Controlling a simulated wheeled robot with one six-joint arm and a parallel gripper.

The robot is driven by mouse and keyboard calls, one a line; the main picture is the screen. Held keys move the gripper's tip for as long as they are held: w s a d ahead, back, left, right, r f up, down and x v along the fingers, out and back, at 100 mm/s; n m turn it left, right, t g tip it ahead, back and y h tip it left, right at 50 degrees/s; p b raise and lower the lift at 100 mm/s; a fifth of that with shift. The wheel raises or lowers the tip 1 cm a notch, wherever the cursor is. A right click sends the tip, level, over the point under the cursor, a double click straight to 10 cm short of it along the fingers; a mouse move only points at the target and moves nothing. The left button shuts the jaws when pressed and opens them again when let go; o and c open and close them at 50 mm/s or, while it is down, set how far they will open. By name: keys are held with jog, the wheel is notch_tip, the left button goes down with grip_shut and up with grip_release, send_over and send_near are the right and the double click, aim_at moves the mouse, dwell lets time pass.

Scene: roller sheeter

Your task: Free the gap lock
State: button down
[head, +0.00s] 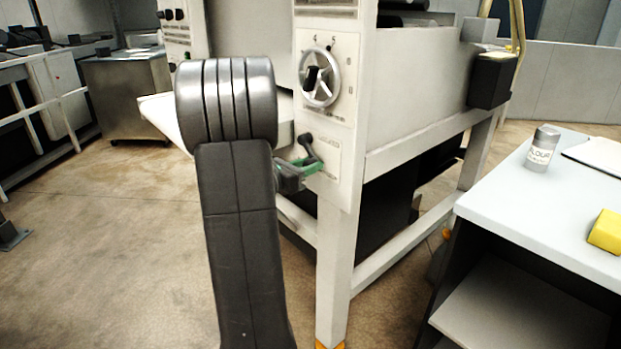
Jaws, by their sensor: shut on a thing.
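The gap lock (308,146) is a small black lever on the machine's pale front panel, below the silver gap handwheel (320,77). Small lettering beside the lever is too blurred to read for certain. My gripper (312,166), dark with green on its fingers, is at the lever's lower part and shut on it. The lever's upper end shows above the fingers. My dark arm stands in front and hides part of the machine left of the panel. The exact contact between fingers and lever is small and partly hidden.
The white sheeter frame (410,145) stands on legs around the panel. A pale worktable (500,205) at the right holds a flour shaker (542,149) and a yellow block (606,231). A metal cabinet (130,95) stands at the back left.

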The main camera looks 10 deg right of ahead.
jog(key=shift+w+a+f+m+b, duration=0.15)
jog(key=shift+w+f+m+b, duration=0.2)
jog(key=shift+m+b, duration=0.7)
jog(key=shift+w+a+f+m+b, duration=0.15)
jog(key=shift+w+f+m+b, duration=0.2)
jog(key=shift+m+b, duration=0.7)
jog(key=c, duration=1.2)
grip_release()
jog(key=shift+s, duration=0.1)
jog(key=p+v, duration=0.1)
jog(key=v, duration=1.2)
jog(key=shift+s+a+r+p, duration=0.1)
jog(key=shift+s+a+p, duration=0.05)
jog(key=shift+a+p, duration=0.2)
